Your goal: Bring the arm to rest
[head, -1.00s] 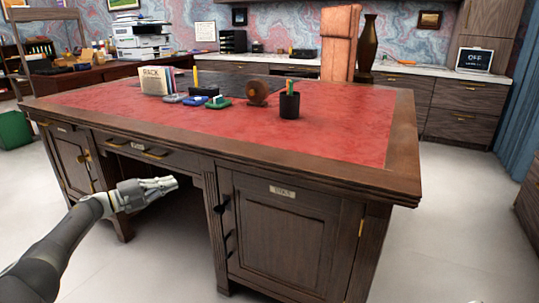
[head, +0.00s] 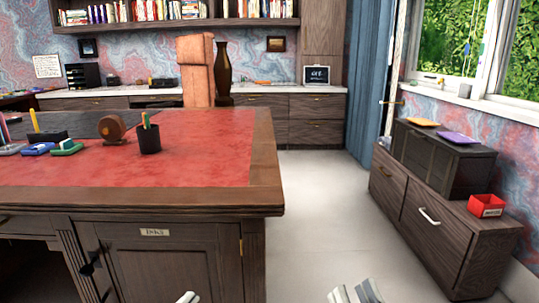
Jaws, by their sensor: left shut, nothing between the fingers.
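My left gripper (head: 187,298) shows only as a pale fingertip at the bottom edge, in front of the desk's lower door. It is shut and empty, and most of it is below the picture. My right gripper (head: 354,292) shows at the bottom edge further right, over the pale floor. Its two fingertips stand a little apart with nothing seen between them. Both arms are otherwise out of view.
The desk (head: 262,190) with a red top fills the left, bearing a pen cup (head: 149,139) and stationery. A low cabinet (head: 420,205) with a red tray (head: 486,206) stands at right. Open floor (head: 315,205) lies between.

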